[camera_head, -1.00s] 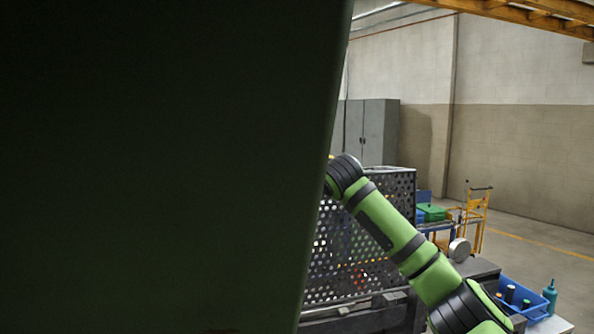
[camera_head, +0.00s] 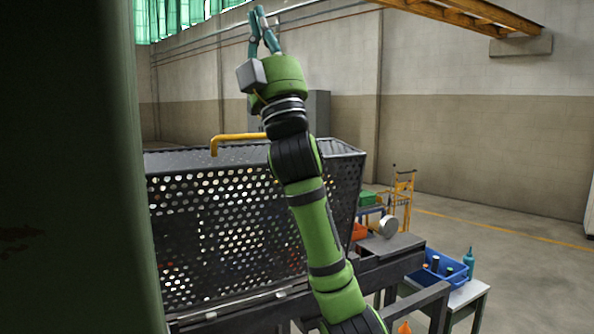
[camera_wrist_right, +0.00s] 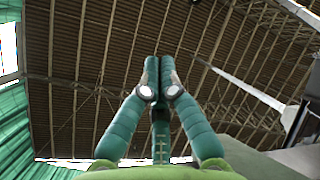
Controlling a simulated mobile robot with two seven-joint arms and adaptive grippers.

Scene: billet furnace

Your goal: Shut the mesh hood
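The mesh hood (camera_head: 215,235) is a dark perforated metal box left of centre in the head view. A yellow bar handle (camera_head: 235,137) stands out at its top edge. My right arm crosses in front of the hood and hides part of its right side. My right gripper (camera_head: 261,12) points up above the hood and handle, apart from both. In the right wrist view its teal fingers (camera_wrist_right: 158,62) meet at the tips, with nothing between them. I cannot tell how far the hood stands open. My left gripper is not in view.
A large dark surface (camera_head: 70,170) blocks the left of the head view. At the right stand a small table with a blue bin (camera_head: 447,268) and a teal bottle (camera_head: 468,262). A yellow trolley (camera_head: 403,195) stands behind. The floor at the far right is clear.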

